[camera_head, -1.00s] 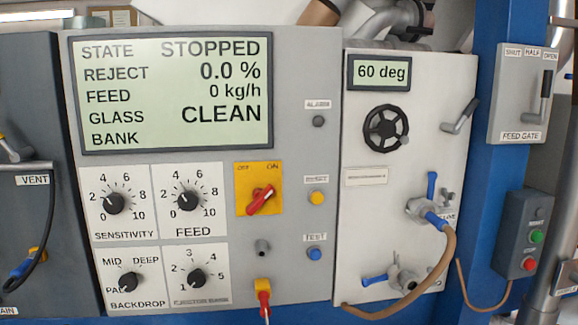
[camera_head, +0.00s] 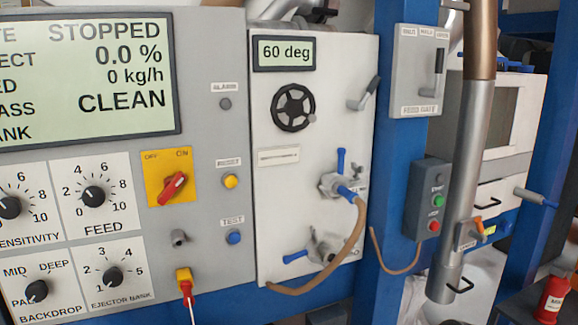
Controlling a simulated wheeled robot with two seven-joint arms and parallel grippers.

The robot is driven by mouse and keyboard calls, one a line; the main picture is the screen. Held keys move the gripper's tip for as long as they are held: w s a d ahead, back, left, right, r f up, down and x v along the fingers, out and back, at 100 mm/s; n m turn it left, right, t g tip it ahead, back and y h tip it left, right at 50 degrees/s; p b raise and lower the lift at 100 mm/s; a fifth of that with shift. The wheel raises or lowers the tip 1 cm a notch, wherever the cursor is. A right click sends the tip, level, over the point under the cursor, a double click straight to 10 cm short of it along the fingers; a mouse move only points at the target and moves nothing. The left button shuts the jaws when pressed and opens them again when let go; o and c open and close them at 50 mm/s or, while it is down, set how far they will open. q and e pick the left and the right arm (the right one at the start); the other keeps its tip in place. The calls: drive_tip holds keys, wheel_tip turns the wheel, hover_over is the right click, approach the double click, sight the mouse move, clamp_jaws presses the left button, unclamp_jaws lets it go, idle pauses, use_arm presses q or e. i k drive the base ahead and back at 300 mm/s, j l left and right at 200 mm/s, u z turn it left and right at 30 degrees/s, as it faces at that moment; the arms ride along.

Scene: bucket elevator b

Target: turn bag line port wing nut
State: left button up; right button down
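The white panel (camera_head: 271,200) carries two port fittings. The upper port (camera_head: 331,184) has an upright blue lever (camera_head: 341,161) and a blue collar (camera_head: 347,192) with a tan hose (camera_head: 361,225) on it. The lower port (camera_head: 320,245) has a blue lever (camera_head: 295,257) pointing left, and the hose passes in front of its right side. Small grey metal parts beside each port could be wing nuts, but I cannot tell them clearly. The port labels are too small or covered to read, so I cannot tell which is the bag line port. Neither gripper is in view.
A black handwheel (camera_head: 293,108) and a grey lever (camera_head: 364,94) sit above the ports. The control panel (camera_head: 213,140) with its red switch (camera_head: 172,188) is at left. A blue post, a button box (camera_head: 425,200) and a vertical pipe (camera_head: 466,180) stand at right.

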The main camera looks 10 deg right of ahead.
sight(359, 170)
drive_tip(key=l+z, duration=0.15)
drive_tip(key=l, duration=0.45)
drive_tip(key=l+z, duration=0.2)
drive_tip(key=l, duration=0.45)
drive_tip(key=i+l+z, duration=0.15)
drive_tip(key=l, duration=0.45)
drive_tip(key=i+l+z, duration=0.2)
drive_tip(key=l, duration=0.4)
drive_tip(key=k, duration=0.1)
